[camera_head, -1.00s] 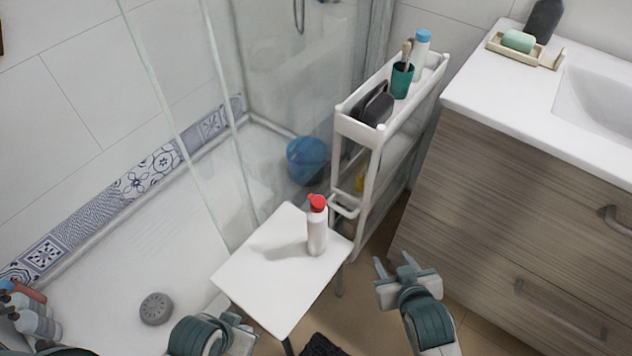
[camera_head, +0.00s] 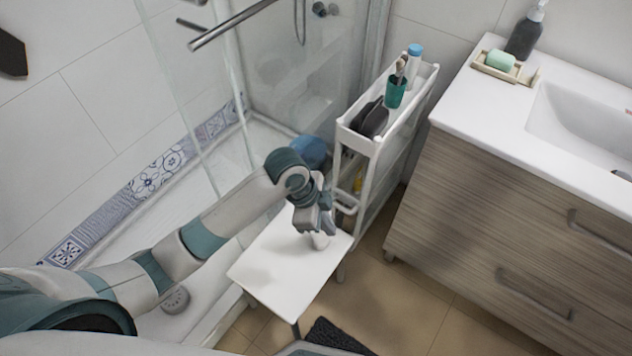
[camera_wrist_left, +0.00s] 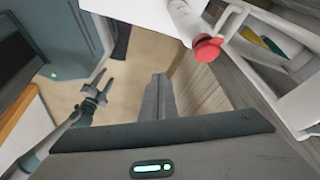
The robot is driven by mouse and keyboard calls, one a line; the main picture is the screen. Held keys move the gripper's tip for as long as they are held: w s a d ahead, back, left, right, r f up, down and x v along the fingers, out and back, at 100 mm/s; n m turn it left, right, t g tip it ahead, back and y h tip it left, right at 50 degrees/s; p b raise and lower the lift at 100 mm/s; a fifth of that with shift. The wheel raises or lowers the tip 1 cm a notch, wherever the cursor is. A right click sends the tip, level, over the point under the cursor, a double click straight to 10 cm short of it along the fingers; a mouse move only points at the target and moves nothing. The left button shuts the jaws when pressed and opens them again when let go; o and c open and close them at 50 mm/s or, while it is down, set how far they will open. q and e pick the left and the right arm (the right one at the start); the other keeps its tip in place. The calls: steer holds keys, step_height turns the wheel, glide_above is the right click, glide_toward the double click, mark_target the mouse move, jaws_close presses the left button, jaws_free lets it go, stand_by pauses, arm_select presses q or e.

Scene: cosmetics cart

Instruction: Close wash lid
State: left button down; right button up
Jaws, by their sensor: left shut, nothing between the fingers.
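The wash bottle (camera_head: 320,241) stands on the small white table; in the head view my left gripper (camera_head: 328,222) hides most of it. In the left wrist view its white body (camera_wrist_left: 183,14) and red lid (camera_wrist_left: 207,50) show. I cannot tell whether the lid is fully down. My left gripper's fingers (camera_wrist_left: 157,84) are shut and empty, to the left of the red lid in the wrist view, with a gap between them. My right gripper (camera_wrist_left: 103,84) shows at the left of the wrist view, fingers apart; it is outside the head view.
The white table (camera_head: 280,280) is otherwise clear. Right behind it stands a narrow white cart (camera_head: 372,150) with a green cup (camera_head: 396,92) and other items. A wooden vanity (camera_head: 490,200) is at the right. Shower glass and a blue ball-like object (camera_head: 311,148) are behind.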

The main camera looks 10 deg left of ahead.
arm_select(q)
steer(key=w+a+r+m+y+p, duration=0.1)
steer(key=w+a+r+m+p, duration=0.1)
steer(key=r, duration=0.5)
steer(key=w+a+r+m+g+y+p, duration=0.1)
steer(key=w+a+r+m+p, duration=0.2)
steer(key=w+r, duration=0.3)
steer(key=shift+w+a+r+m+g, duration=0.3)
steer(key=shift+a+r, duration=0.1)
steer(key=shift+r, duration=0.55)
arm_select(e)
steer(key=s+d+f, duration=0.2)
steer(key=s, duration=0.6)
steer(key=shift+s+f, duration=0.2)
steer(key=shift+s, duration=0.1)
arm_select(q)
steer(key=shift+s+d+p, duration=0.1)
steer(key=shift+s+p, duration=0.1)
steer(key=shift+p, duration=0.1)
arm_select(e)
steer(key=shift+s, duration=0.1)
